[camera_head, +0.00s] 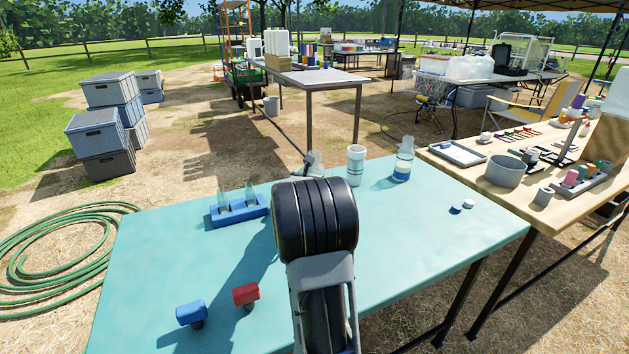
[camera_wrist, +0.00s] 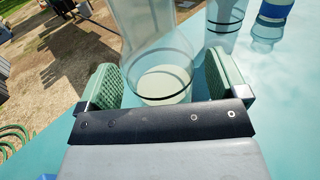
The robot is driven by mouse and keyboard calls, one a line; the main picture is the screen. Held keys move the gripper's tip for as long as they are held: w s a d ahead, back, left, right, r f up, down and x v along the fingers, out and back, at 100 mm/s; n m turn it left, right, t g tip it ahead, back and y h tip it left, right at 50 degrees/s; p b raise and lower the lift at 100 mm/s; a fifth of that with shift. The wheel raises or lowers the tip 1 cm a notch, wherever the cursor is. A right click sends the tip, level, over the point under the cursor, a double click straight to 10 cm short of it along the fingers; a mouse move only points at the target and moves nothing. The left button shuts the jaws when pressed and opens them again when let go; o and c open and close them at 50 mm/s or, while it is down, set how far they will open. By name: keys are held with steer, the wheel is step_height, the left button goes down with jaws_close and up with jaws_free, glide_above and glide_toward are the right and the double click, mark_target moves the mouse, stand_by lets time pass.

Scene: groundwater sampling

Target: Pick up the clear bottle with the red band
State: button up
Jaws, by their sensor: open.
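In the wrist view my gripper (camera_wrist: 162,80) is open, its two green-padded fingers on either side of a clear bottle (camera_wrist: 160,82). The bottle has a thin dark ring near its bottom, and I cannot make out a red band on it. Whether the pads touch it is not clear. In the head view a clear vessel (camera_head: 314,160) shows just beyond my arm, which hides its lower part and the gripper. To its right stand a clear vessel with a dark ring (camera_head: 356,166) and a clear bottle with a blue band (camera_head: 403,160).
On the teal table (camera_head: 420,230) a blue rack (camera_head: 239,211) holds clear pieces at left. Small caps (camera_head: 462,207) lie at right. A wooden table (camera_head: 500,185) adjoins at right.

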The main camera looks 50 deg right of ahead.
steer(key=shift+w+d, duration=0.1)
steer(key=shift+d, duration=0.25)
steer(key=c, duration=1)
steer(key=shift+c, duration=0.6)
steer(key=shift+r, duration=0.1)
